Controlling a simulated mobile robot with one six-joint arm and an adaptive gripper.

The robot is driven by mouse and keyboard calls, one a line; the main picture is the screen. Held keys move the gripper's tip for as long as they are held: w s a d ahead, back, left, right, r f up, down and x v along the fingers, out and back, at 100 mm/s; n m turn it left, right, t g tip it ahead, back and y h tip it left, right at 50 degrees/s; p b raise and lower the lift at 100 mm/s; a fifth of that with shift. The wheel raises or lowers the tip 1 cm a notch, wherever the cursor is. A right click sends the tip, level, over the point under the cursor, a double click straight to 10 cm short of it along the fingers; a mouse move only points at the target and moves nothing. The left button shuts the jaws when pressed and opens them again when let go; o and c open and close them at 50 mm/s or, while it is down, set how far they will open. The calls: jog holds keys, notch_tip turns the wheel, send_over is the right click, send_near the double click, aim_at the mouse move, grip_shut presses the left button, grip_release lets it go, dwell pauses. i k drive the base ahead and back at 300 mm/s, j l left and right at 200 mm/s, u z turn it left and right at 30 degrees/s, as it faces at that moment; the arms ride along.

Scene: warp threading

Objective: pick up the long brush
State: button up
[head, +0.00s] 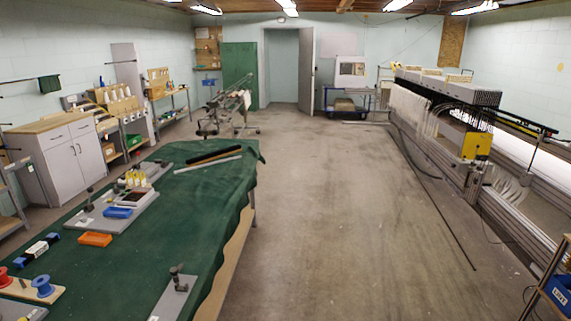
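A long dark bar (213,156), which looks like the long brush, lies at the far end of the green-covered table (215,205). It lies slantwise, its right end farther back. A long pale strip (207,164) lies just in front of it, roughly parallel. At this distance I cannot make out bristles on the dark bar. My gripper is not in view.
Blue (117,212) and orange (95,239) trays, a grey plate with a small clamp (175,290) and red and blue spools (42,286) occupy the table's nearer part. Open floor (320,220) runs between the table and the long machine (455,95) at right.

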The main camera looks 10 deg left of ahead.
aim_at(194, 162)
jog(key=i, duration=1.95)
jog(key=i+u, duration=0.15)
jog(key=i, duration=0.5)
jog(key=i+u, duration=0.2)
jog(key=i, duration=0.45)
jog(key=i+l+u, duration=0.15)
jog(key=i, duration=0.55)
jog(key=i+j+u, duration=0.15)
jog(key=i+u, duration=0.15)
jog(key=i, duration=0.4)
jog(key=i+u, duration=0.3)
jog(key=i, duration=0.35)
jog(key=i+l+u, duration=0.25)
jog(key=i, duration=0.45)
